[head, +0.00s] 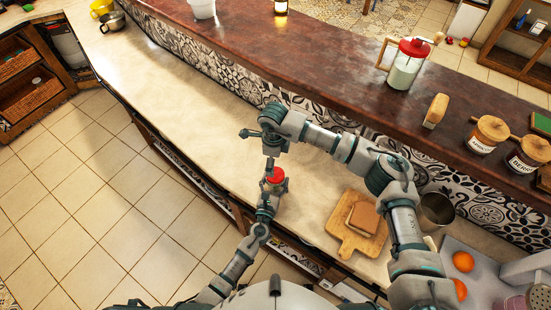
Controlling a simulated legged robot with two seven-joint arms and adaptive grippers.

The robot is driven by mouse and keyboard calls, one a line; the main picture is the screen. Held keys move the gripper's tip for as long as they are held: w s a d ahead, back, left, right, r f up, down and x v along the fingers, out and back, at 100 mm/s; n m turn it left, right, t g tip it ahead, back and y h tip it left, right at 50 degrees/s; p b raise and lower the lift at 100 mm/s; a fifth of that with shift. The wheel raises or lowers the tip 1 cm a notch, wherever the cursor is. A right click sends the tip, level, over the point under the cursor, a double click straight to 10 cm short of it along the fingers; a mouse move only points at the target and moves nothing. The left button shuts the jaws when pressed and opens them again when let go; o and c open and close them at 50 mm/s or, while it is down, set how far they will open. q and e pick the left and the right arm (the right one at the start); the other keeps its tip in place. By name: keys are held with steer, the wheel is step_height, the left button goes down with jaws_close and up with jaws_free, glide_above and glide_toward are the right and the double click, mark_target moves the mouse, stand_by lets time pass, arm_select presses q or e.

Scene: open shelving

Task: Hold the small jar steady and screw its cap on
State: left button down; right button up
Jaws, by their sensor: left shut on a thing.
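The red cap (276,175) sits at the top of the small jar, near the front edge of the counter. The jar's body is mostly hidden by my left gripper (273,188), which is shut on it from the near side. My right arm reaches over from the right, and its gripper (269,160) points down just above and slightly left of the cap. Its fingers are too small to read, and I cannot tell whether they touch the cap. How far the cap is seated on the jar cannot be seen.
A wooden board (345,241) with bread (363,217) lies to the right. A metal pot (436,211) and oranges (463,262) are further right. The pale counter (190,120) at left is clear.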

mark_target(276, 174)
steer(key=n, duration=0.8)
steer(key=shift+d+r, duration=0.15)
steer(key=shift+r, duration=0.05)
steer(key=n, duration=0.6)
steer(key=shift+d+r, duration=0.15)
steer(key=shift+f, duration=4.05)
